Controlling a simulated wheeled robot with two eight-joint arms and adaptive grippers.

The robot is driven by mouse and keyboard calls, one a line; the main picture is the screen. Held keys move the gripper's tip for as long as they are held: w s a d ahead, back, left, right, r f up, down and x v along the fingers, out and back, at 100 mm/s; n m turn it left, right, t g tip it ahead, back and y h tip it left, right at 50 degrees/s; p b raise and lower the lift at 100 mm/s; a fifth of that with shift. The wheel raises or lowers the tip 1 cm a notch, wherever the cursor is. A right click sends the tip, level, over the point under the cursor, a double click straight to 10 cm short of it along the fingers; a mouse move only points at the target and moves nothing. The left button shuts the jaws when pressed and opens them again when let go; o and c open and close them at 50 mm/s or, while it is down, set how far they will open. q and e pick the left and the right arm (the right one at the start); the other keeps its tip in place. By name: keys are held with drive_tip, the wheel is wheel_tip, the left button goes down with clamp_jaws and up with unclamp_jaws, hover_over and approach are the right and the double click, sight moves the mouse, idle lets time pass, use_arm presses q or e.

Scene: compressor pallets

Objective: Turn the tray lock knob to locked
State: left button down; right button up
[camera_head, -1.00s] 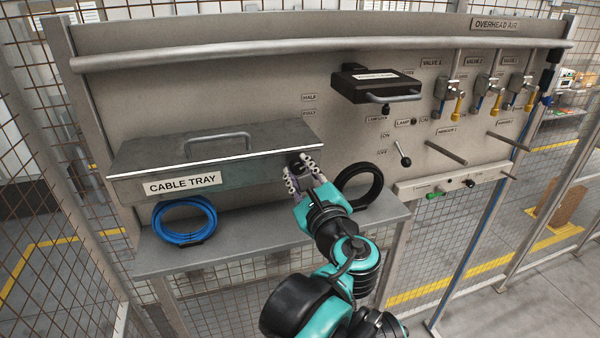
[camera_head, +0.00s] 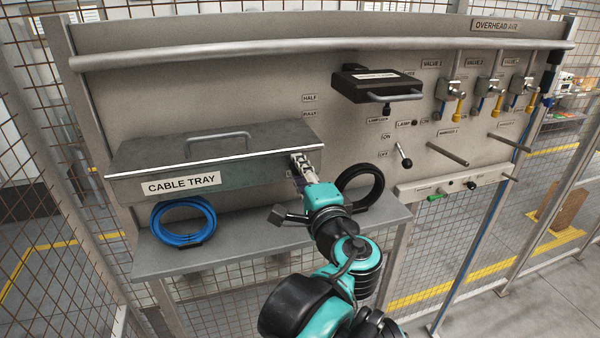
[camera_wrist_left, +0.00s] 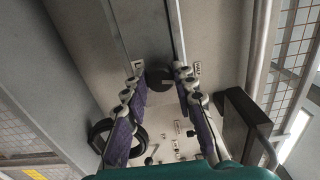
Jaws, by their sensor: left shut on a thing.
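The tray lock knob (camera_wrist_left: 158,78) is a dark round knob at the tray's right front end. My left gripper (camera_head: 302,162) is at that corner, and its fingers hide most of the knob in the head view. In the wrist view, the left gripper's fingertips (camera_wrist_left: 159,76) are on both sides of the knob, shut on it. My right gripper is not in view.
A blue cable coil (camera_head: 184,241) lies under the tray. A black coil (camera_head: 376,190) stands right of my gripper. A black box with a handle (camera_head: 378,85), a lever (camera_head: 404,155) and several valves are on the panel. Wire mesh fencing surrounds the bench.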

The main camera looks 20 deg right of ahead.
use_arm(q)
drive_tip(key=shift+n, duration=1.2)
drive_tip(key=shift+f, duration=0.1)
drive_tip(key=c, duration=1.2)
unclamp_jaws()
drive_tip(key=s, duration=1.2)
drive_tip(key=shift+d, duration=0.2)
